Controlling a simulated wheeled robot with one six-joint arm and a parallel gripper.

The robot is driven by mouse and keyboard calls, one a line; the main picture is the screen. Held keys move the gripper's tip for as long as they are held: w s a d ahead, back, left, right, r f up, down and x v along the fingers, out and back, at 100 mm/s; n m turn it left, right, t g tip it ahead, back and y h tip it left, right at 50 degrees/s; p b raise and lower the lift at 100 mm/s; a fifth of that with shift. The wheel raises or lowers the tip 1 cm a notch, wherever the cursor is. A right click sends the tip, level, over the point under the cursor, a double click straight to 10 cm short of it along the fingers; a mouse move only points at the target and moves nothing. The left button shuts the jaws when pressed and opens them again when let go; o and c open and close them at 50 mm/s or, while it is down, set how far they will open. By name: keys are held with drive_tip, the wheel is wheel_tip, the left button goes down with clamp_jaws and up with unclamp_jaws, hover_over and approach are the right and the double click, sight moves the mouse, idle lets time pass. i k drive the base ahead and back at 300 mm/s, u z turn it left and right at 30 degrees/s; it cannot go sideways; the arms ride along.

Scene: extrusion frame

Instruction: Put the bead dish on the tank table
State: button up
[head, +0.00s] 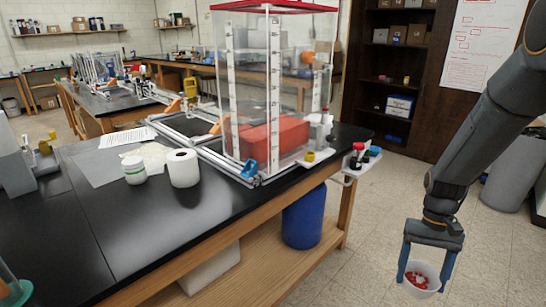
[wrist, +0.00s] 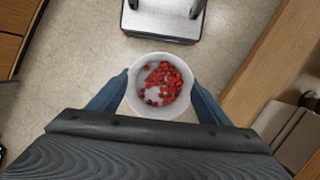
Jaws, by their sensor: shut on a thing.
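The bead dish (head: 421,279) is a small white round dish with red beads in it. My gripper (head: 424,277) is shut on it, one blue finger on each side, and holds it in the air over the floor at the lower right of the head view. The dish (wrist: 158,87) also shows from above in the wrist view, upright, between the fingers. The black-topped table (head: 130,235) with the clear tank (head: 275,85) on it stands left of my gripper. The tank has a red lid and a red block inside.
A white jar (head: 134,170), a paper roll (head: 184,168) and papers lie on the table left of the tank. The front stretch of tabletop is clear. A small side shelf with bottles (head: 357,158) juts from the table's right end. A blue drum (head: 304,217) stands below.

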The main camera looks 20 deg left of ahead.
sight(193, 213)
drive_tip(key=u, duration=1.65)
